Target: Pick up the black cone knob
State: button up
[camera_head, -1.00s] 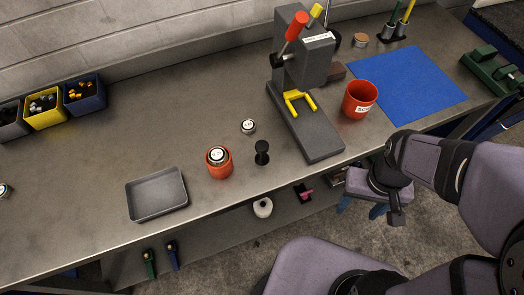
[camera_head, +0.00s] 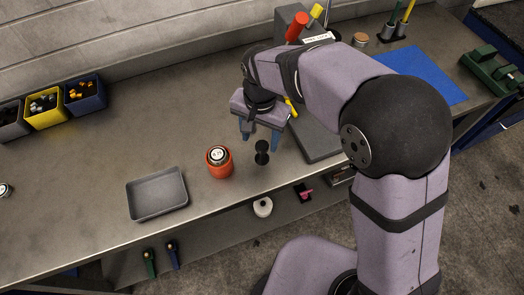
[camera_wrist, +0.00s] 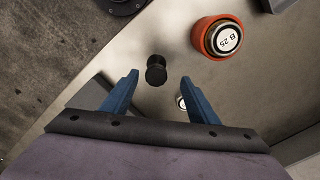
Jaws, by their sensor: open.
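The black cone knob (camera_head: 262,152) stands on the grey bench near its front edge, just right of the orange cup. In the wrist view the black cone knob (camera_wrist: 156,72) lies ahead of the fingertips, roughly between their lines. My gripper (camera_head: 260,143) is above the bench beside the knob, fingers pointing down. In the wrist view my gripper (camera_wrist: 161,82) shows two blue fingers spread apart with nothing between them.
The orange cup (camera_head: 213,170) holds a silver weight (camera_head: 217,155) close left of the knob. A grey tray (camera_head: 133,209) lies further left. The press (camera_head: 322,146) stands right of my gripper. The bench's front edge is near.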

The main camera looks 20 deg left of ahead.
aim_at(261, 156)
jog(key=m, duration=0.3)
jog(key=shift+s+d, duration=0.25)
jog(key=shift+d, duration=0.05)
jog(key=shift+f, duration=0.1)
jog(key=shift+w+f+p, duration=0.1)
jog(key=shift+f+p, duration=1.6)
jog(key=shift+f, duration=1.95)
jog(key=c, duration=1.1)
